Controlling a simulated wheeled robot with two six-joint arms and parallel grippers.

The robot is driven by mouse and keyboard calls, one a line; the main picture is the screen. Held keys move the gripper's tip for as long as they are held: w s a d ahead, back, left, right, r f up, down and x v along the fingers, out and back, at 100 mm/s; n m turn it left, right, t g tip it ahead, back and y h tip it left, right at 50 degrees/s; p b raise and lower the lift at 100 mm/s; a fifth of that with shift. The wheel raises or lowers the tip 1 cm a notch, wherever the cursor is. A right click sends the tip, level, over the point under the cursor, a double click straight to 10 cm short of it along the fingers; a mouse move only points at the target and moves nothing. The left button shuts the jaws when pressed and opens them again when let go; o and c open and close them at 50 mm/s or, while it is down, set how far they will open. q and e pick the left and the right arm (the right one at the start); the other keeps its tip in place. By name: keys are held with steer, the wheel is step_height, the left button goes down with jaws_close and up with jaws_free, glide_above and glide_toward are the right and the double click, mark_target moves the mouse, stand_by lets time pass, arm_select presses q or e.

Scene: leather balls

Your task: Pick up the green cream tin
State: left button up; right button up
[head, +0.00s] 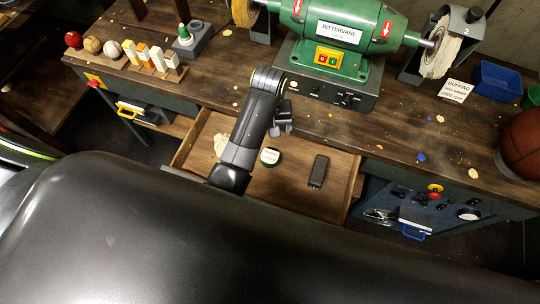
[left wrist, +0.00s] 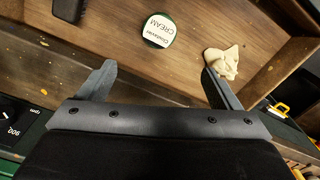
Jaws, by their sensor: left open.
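The green cream tin (head: 270,156) is a small round tin with a white label, lying in the open wooden drawer (head: 285,188). In the left wrist view the tin (left wrist: 158,29) lies label up, beyond the fingertips and between their lines. My left gripper (head: 282,122) is above the drawer's back edge, near the bench front, and apart from the tin. In the left wrist view its two fingers (left wrist: 157,82) are wide apart with nothing between them. My right gripper is not in view.
In the drawer, a crumpled cream cloth (head: 220,146) lies left of the tin and a dark block (head: 319,171) lies right. Drawer walls surround them. On the bench stand a green buffing machine (head: 340,30), a blue bin (head: 498,82) and a basketball (head: 522,143).

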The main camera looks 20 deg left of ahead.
arm_select(q)
glide_above(270, 155)
step_height(270, 155, down, 12)
steer(key=shift+w+a+r, duration=0.1)
steer(key=shift+a, duration=0.05)
steer(key=shift+f, duration=2.6)
steer(key=c, duration=1.1)
